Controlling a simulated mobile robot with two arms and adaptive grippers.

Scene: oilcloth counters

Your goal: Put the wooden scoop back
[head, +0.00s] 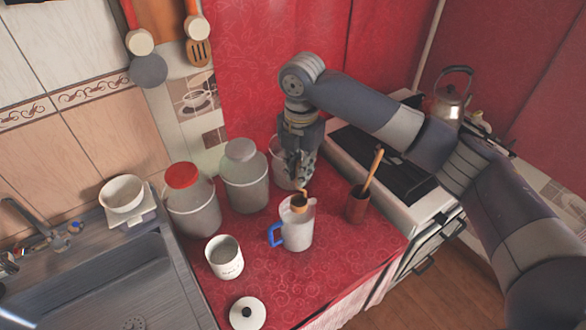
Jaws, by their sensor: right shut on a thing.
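My right gripper (298,178) points down over the counter and is shut on the wooden scoop (299,203). Only the scoop's lower part shows below the fingers; the rest is hidden by the gripper. In this view the scoop overlaps the mouth of a white jug (297,231) with a blue handle. I cannot tell whether it is inside the jug or above it. A white canister (224,262) stands open left of the jug. A white lid (247,314) with a dark knob lies near the front edge. My left gripper is not in view.
A red-lidded jar (193,207), a grey-lidded jar (244,178) and a clear container (279,166) stand behind. A brown cup (356,206) holding a wooden-handled utensil stands right, near the stove (385,165). The sink (125,290) is left. Red counter (345,260) is bare front right.

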